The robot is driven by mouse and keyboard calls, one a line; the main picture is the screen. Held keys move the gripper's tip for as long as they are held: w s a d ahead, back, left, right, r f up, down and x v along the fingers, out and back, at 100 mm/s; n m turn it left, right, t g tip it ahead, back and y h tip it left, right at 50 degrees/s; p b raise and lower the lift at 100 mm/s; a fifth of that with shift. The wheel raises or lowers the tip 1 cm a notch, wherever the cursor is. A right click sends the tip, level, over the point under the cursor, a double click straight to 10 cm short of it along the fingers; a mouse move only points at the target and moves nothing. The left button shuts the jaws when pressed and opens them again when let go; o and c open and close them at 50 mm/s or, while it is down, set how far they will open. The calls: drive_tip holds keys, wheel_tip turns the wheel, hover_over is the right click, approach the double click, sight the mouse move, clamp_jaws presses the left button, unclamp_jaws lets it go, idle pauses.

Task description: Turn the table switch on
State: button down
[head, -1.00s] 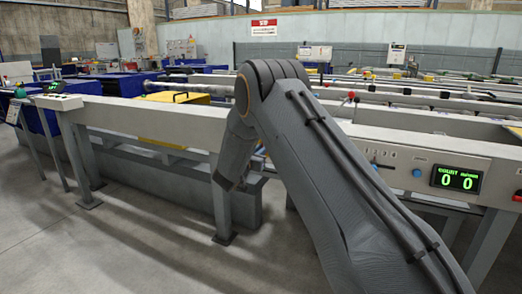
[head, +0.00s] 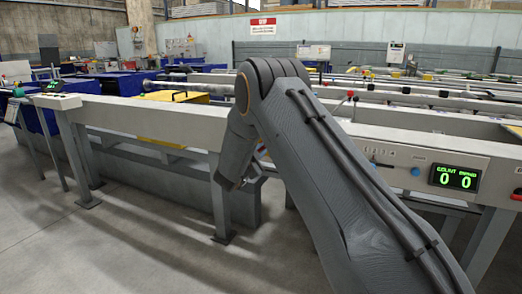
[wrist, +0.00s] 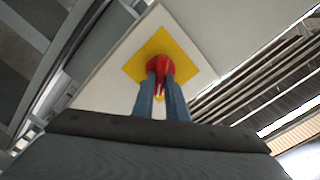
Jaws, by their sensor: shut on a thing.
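The table switch shows in the wrist view as a red knob (wrist: 158,64) on a square yellow plate (wrist: 184,45), fixed to a pale panel (wrist: 208,72). My gripper (wrist: 160,78) reaches up to the knob, with its two bluish fingers shut on it from either side. The knob's lower part is partly hidden between the fingers. In the head view, my arm hides the switch, and I cannot make out the fingers there.
The long runout table (head: 150,122) crosses the head view, with legs below. A counter display (head: 455,178) reads 0 0 on the right panel, with a blue button (head: 415,171) beside it. Open floor (head: 110,235) lies in front at left.

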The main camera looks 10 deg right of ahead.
drive_tip(key=m, duration=0.3)
drive_tip(key=shift+m+b, duration=0.3)
drive_tip(key=shift+f+m+b, duration=0.2)
drive_tip(key=shift+m+b, duration=0.2)
drive_tip(key=shift+m, duration=1.5)
drive_tip(key=c, duration=1.8)
unclamp_jaws()
drive_tip(key=shift+o, duration=0.2)
drive_tip(key=p+v, duration=0.1)
drive_tip(key=v, duration=0.6)
drive_tip(key=shift+s+a, duration=0.2)
drive_tip(key=shift+s, duration=0.1)
